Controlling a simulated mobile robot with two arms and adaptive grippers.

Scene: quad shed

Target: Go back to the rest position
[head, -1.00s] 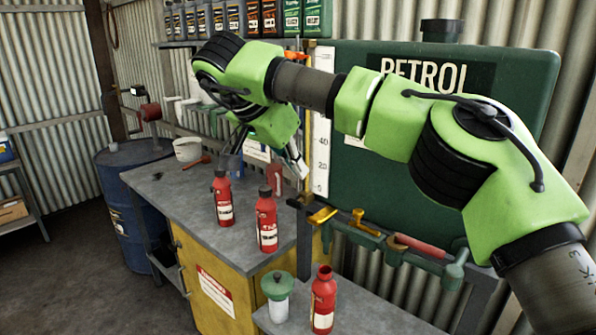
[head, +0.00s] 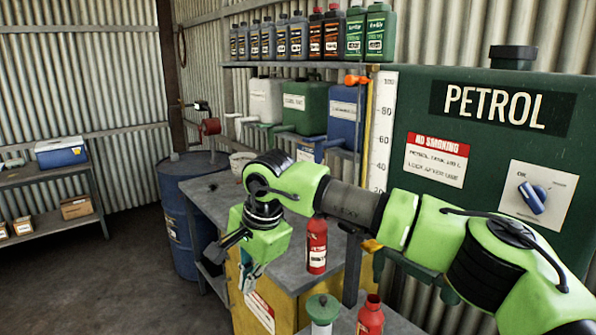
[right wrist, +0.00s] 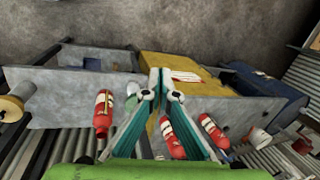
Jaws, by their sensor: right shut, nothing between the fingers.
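My right gripper (head: 249,279) hangs in front of the workbench's yellow cabinet, pointing down, shut and empty. In the right wrist view its fingertips (right wrist: 160,76) meet, with nothing between them. A red bottle (head: 317,246) stands on the workbench behind my right arm. Another red bottle (head: 370,318), open at the top, stands on the lower front surface beside a green-lidded jar (head: 322,310). The right wrist view shows three red bottles, one left of the fingers (right wrist: 103,114) and two right of them (right wrist: 172,138) (right wrist: 213,131). My left gripper is not in view.
The grey workbench (head: 208,196) has a yellow cabinet (head: 290,310). A blue drum (head: 188,225) stands at its left end. The dark green petrol tank (head: 400,165) is behind my right arm. A shelf (head: 50,175) stands far left; the floor (head: 110,285) between is clear.

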